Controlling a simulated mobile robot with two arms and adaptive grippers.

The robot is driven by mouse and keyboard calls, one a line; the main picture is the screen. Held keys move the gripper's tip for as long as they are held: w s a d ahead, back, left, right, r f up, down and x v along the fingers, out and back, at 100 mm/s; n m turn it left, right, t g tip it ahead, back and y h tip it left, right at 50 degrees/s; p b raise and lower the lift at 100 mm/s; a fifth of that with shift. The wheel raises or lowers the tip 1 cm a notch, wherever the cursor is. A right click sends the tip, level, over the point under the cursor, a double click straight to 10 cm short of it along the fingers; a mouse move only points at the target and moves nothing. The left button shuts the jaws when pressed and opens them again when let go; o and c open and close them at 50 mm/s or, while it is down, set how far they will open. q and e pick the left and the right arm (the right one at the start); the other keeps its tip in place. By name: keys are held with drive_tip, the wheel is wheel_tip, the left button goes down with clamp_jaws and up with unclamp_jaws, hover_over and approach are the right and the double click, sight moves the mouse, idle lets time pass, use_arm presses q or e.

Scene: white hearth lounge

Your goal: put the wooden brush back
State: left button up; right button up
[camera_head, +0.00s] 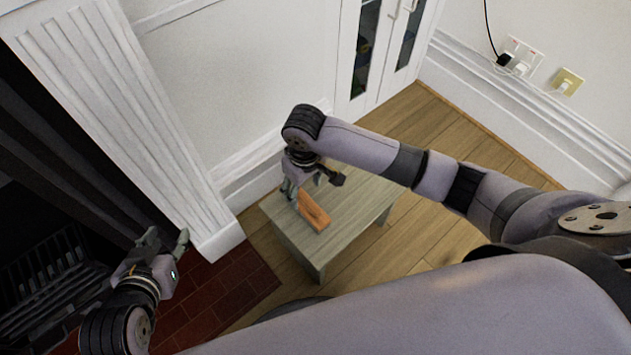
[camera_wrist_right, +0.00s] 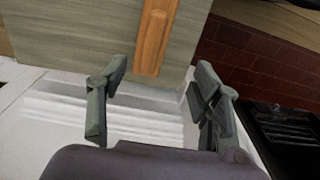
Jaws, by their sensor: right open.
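The wooden brush (camera_head: 313,211) is an orange-brown block lying on a small grey-green wooden table (camera_head: 352,211). In the right wrist view the brush (camera_wrist_right: 156,38) lies beyond the fingertips, between their lines, near the table's edge. My right gripper (camera_head: 302,186) is at the brush's far end, open and empty; its spread fingers (camera_wrist_right: 152,88) show in the wrist view. I cannot tell its exact height above the table. My left gripper (camera_head: 165,246) is at the lower left, away from the table, with its fingers apart and nothing between them.
A white fireplace surround (camera_head: 105,95) stands at the left, with a dark firebox and grate (camera_head: 45,285). Red hearth tiles (camera_head: 222,295) lie below it. A white cabinet with glass doors (camera_head: 385,50) stands at the back. Wooden floor (camera_head: 440,240) is clear right of the table.

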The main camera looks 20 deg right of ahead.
drive_tip(key=s+a+r+t+y, duration=0.3)
drive_tip(key=s+a+t+y, duration=0.1)
drive_tip(key=a, duration=0.4)
drive_tip(key=s+d+r+m+t+h, duration=0.1)
drive_tip(key=d+r+t, duration=0.4)
drive_tip(key=d, duration=0.7)
wheel_tip(320, 180, up, 3)
drive_tip(key=s+h, duration=0.1)
drive_tip(key=s, duration=0.1)
drive_tip(key=shift+s+d+m+t+h, duration=0.3)
drive_tip(key=shift+d+m+t, duration=0.05)
drive_tip(key=shift+m+t, duration=0.05)
drive_tip(key=shift+f, duration=0.15)
